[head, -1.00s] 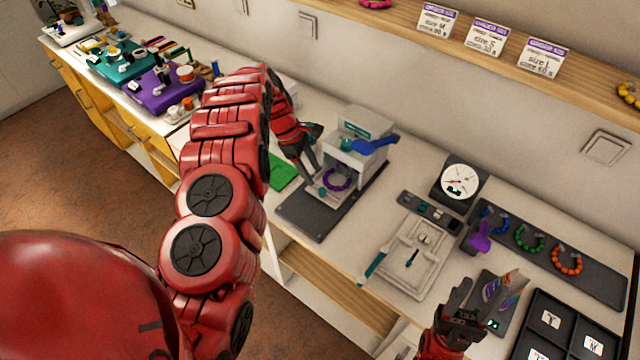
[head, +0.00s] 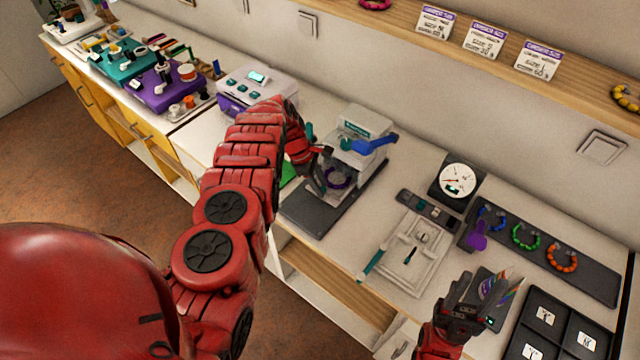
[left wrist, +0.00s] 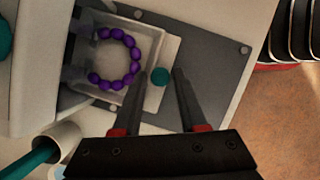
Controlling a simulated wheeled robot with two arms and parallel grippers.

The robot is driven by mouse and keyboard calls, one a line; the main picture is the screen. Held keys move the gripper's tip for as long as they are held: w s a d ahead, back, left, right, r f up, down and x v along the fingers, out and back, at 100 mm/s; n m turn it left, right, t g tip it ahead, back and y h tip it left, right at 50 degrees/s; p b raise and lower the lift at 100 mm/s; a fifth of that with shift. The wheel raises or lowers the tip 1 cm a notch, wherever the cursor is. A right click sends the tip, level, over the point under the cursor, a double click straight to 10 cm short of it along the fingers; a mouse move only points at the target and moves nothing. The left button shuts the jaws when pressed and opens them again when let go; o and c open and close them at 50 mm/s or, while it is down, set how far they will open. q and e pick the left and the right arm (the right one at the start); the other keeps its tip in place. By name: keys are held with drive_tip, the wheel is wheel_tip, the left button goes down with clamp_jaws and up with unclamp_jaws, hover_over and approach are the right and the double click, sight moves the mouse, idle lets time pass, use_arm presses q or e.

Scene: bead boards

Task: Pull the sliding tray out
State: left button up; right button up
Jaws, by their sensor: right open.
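The sliding tray (left wrist: 120,100) is a pale, clear-looking tray at the front of a white press-like machine (head: 356,150). A purple bead bracelet (left wrist: 134,62) lies in it; the bracelet also shows in the head view (head: 341,178). A round teal knob (left wrist: 160,76) sits at the tray's outer edge. My left gripper (left wrist: 161,73) is open, with one finger on each side of the knob; I cannot tell if either touches it. In the head view my left gripper (head: 320,186) hides the knob. My right gripper (head: 480,288) is open at the lower right, away from the tray.
The machine stands on a dark base plate (head: 300,212) near the counter's front edge. A blue lever (head: 375,143) is on its side. A dial gauge (head: 458,178), a white board (head: 412,252) and a bracelet rack (head: 590,275) lie to the right.

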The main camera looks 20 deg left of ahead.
use_arm(q)
clamp_jaws()
idle(1.1)
